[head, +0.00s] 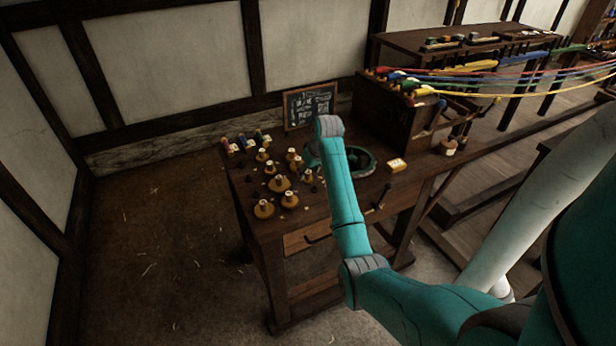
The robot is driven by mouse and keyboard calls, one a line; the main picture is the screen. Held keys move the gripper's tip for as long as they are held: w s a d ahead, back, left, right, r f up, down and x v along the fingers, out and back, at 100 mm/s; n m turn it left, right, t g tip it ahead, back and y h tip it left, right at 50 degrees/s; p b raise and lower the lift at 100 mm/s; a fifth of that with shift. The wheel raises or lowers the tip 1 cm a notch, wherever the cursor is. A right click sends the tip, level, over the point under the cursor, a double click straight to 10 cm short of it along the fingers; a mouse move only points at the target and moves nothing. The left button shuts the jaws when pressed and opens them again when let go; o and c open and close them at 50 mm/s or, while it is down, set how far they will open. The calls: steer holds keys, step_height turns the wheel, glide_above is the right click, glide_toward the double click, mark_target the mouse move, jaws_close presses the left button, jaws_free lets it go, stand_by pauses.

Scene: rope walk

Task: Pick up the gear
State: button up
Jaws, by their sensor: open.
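No gear can be made out for certain. A round, dark, green-rimmed thing (368,167) lies on the wooden workbench (270,232), partly hidden behind my teal arm. I cannot tell whether it is a gear, a dish or a wheel. Several brass-coloured, spool-like pieces with pale tops (279,184) stand on the left half of the bench; they are too small to tell in detail. My arm reaches up in front of the bench. My gripper is not visible; the arm's far end hides what is behind it.
A small chalkboard (310,106) stands at the bench's back. Small coloured spools (243,142) are at the back left. Floor is free on the left.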

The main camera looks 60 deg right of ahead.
mark_target(308, 172)
steer(key=shift+w+f, duration=0.15)
steer(key=shift+f, duration=0.25)
jaws_close()
steer(key=shift+r, duration=0.15)
step_height(308, 172, up, 14)
stand_by(1.1)
